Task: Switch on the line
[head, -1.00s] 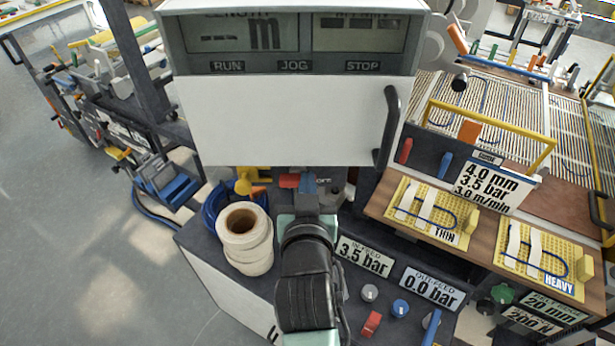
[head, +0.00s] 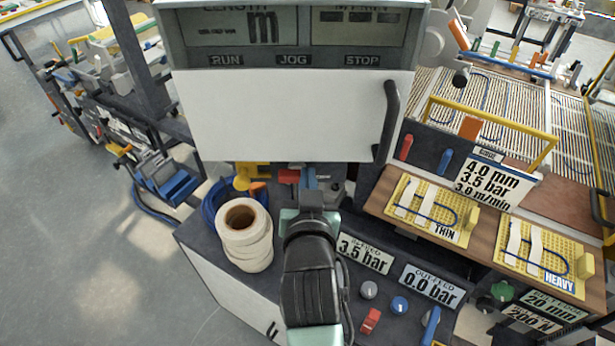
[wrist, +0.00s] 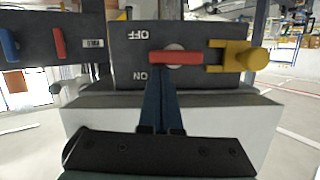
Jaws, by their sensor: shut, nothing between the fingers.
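The line's switch is a red handle (wrist: 180,57) on a dark box marked OFF and ON, whose letters appear upside down in the wrist view. The handle lies sideways there, between the two words. A yellow hasp-like piece (wrist: 237,56) sits to its right. My gripper (wrist: 160,78) is shut and empty, its blue fingers at the left end of the handle; I cannot tell if they touch it. In the head view the red handle (head: 288,176) shows just left of my gripper (head: 309,176), below the white panel, partly hidden.
The white cabinet door (head: 285,118) with a dark handle hangs just above my gripper. A stack of white tape rolls (head: 245,235) stands left of my arm. Knobs and a red lever (head: 370,320) are at lower right. Red and blue levers (wrist: 59,43) show at left.

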